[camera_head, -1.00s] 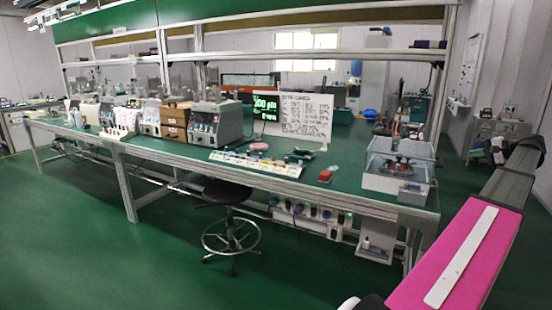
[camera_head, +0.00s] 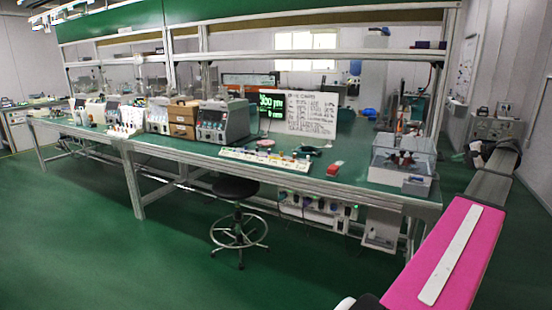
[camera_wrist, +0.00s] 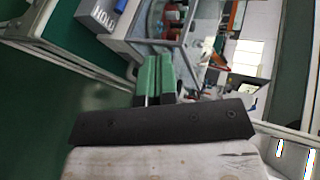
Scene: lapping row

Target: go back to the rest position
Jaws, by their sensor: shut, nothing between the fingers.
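My gripper (camera_wrist: 157,64) shows in the wrist view as two green fingers side by side, closed together with nothing between them. It points toward a clear-walled case and a grey box marked HOLD (camera_wrist: 108,16); I see no contact with either. In the head view my arm reaches along the right side, with its pink link in front, and the gripper itself cannot be made out there. No marker of the rest position is visible.
A long green-topped bench (camera_head: 345,178) crosses the head view. A clear-covered machine (camera_head: 403,160) stands at its right end, near my arm. A round stool (camera_head: 236,189) stands before the bench. Green floor (camera_head: 110,265) is open at the front left.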

